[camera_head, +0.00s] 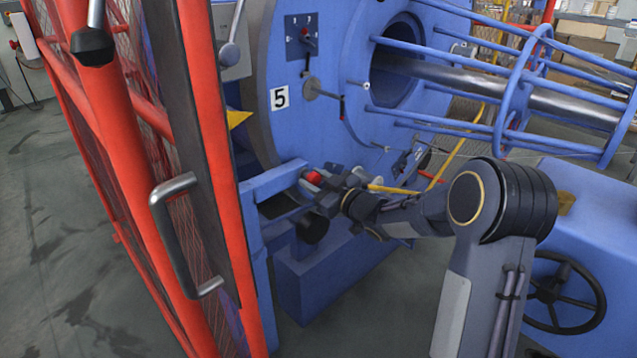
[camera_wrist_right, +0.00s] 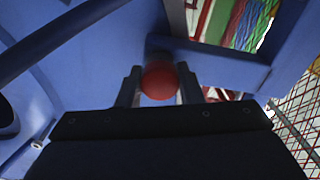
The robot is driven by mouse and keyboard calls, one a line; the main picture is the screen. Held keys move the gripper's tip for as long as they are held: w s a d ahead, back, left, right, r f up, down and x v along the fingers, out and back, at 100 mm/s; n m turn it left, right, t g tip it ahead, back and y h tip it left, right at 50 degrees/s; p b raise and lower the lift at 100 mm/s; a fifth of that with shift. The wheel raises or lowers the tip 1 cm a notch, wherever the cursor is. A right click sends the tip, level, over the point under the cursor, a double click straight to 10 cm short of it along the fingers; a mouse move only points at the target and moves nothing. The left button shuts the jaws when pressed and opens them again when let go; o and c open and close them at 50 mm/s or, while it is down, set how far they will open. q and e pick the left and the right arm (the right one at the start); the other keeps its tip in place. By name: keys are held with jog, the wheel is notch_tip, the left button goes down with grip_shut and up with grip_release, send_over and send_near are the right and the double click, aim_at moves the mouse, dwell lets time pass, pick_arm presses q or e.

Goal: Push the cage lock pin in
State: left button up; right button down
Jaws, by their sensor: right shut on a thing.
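The cage lock pin shows as a round red knob (camera_head: 314,178) low on the blue machine, by a blue bracket bar. My right gripper (camera_head: 318,190) is shut on the red knob. In the right wrist view the knob (camera_wrist_right: 159,80) sits between the two dark fingers (camera_wrist_right: 159,88), close to a blue beam. The pin's shaft is hidden behind the knob and the gripper, so I cannot tell how far in it is. My left gripper does not show in the head view.
A red guard door frame (camera_head: 205,120) with a grey handle (camera_head: 170,235) stands on the left. The blue cage tubes (camera_head: 440,55) reach out at the upper right. A black handwheel (camera_head: 555,295) is at the lower right. Grey floor is open at the far left.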

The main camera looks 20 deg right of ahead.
jog(key=c, duration=1)
grip_release()
jog(key=shift+w+a, duration=0.1)
jog(key=shift+w, duration=0.1)
jog(key=v, duration=0.7)
jog(key=shift+s+p, duration=0.4)
